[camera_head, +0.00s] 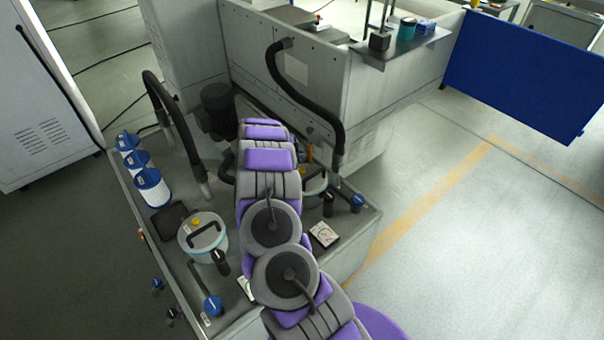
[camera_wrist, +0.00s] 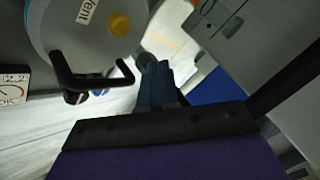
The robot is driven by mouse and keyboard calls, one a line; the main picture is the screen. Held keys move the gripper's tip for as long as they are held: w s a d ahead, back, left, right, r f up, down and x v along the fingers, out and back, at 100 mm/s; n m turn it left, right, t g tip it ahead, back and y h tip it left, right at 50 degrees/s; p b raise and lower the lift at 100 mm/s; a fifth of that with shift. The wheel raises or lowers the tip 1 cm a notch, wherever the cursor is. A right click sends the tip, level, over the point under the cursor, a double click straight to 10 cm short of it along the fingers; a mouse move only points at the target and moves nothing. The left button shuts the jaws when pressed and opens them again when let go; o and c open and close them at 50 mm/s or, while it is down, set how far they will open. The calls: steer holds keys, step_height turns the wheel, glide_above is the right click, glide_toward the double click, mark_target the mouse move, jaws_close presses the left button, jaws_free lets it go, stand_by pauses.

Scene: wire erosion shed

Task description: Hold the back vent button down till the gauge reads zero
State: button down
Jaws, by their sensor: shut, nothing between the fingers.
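In the wrist view a round grey lid (camera_wrist: 62,38) carries a yellow button (camera_wrist: 120,23) beside a "Vent" label and a black bar handle (camera_wrist: 75,80). My gripper (camera_wrist: 152,66) is shut and empty, its fingertips near the handle's end and apart from the button in the picture. A white gauge (camera_wrist: 13,88) is cut by the left edge; its reading is unclear. In the head view the back canister (camera_head: 316,186) is mostly hidden by my arm, and so is my gripper. The front canister (camera_head: 204,243) shows its own yellow button (camera_head: 196,222).
A white gauge plate (camera_head: 324,235) lies right of my arm. Blue-handled valves (camera_head: 357,203) (camera_head: 212,305), black hoses (camera_head: 335,110) (camera_head: 172,120) and white filter cylinders (camera_head: 152,188) crowd the unit. A grey machine wall (camera_head: 290,85) stands behind. The floor at right is clear.

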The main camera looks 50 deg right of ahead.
mark_target(301, 171)
step_height(301, 171, down, 3)
steer(key=shift+r+b, duration=0.1)
steer(key=shift+b, duration=0.55)
steer(key=shift+f, duration=1)
steer(key=shift+a+f, duration=0.1)
steer(key=shift+f, duration=0.8)
stand_by(1.3)
steer(key=shift+r, duration=0.1)
stand_by(2.2)
steer(key=shift+r+p, duration=0.65)
steer(key=shift+r, duration=0.25)
steer(key=shift+r+p, duration=1.45)
steer(key=shift+r, duration=1)
